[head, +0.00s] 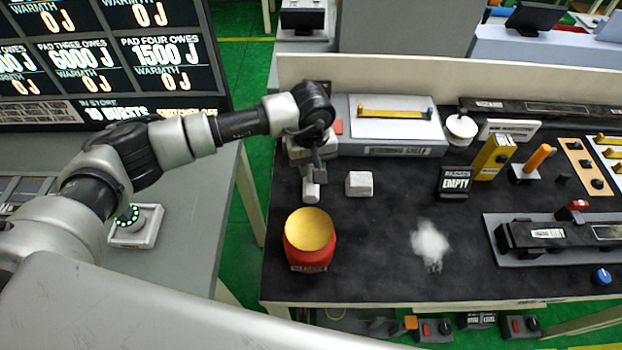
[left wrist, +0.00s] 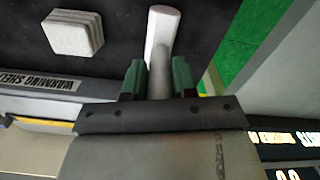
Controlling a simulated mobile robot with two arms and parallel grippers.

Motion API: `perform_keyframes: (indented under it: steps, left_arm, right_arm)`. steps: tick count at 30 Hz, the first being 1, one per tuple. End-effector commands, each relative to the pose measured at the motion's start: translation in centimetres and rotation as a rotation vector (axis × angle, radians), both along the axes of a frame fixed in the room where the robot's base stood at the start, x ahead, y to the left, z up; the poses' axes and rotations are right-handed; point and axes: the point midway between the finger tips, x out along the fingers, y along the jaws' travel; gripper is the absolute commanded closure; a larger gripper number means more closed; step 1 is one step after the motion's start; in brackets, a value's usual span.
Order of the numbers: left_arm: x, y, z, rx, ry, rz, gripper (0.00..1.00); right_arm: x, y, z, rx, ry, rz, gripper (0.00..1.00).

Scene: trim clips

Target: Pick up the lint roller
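The lint roller has a white cylinder and a grey handle. In the head view the lint roller (head: 310,190) is at the left end of the black worktop, just below my left gripper (head: 318,160). In the left wrist view the lint roller (left wrist: 161,32) points away from the camera, its grey handle between the two green-padded fingers of my left gripper (left wrist: 159,80). The fingers sit close against both sides of the handle, with hardly any gap. I cannot tell whether the roller is clear of the worktop. My right gripper does not show.
A white block (head: 359,184) lies right of the roller. A red jar with a yellow top (head: 310,235) stands nearer. A grey shelf unit (head: 395,130) is behind. A white fluffy pile (head: 429,241) lies on the worktop (head: 370,270). The worktop's left edge is close to the roller.

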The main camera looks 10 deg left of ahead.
Motion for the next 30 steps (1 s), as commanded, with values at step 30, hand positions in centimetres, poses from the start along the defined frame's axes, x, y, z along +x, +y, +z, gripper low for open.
perform_keyframes:
  steps: [30]
  left_arm:
    - [-0.2, -3.3, 5.6, -0.004, -0.006, -0.007, 1.00]
  right_arm:
    - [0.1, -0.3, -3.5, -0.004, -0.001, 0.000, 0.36]
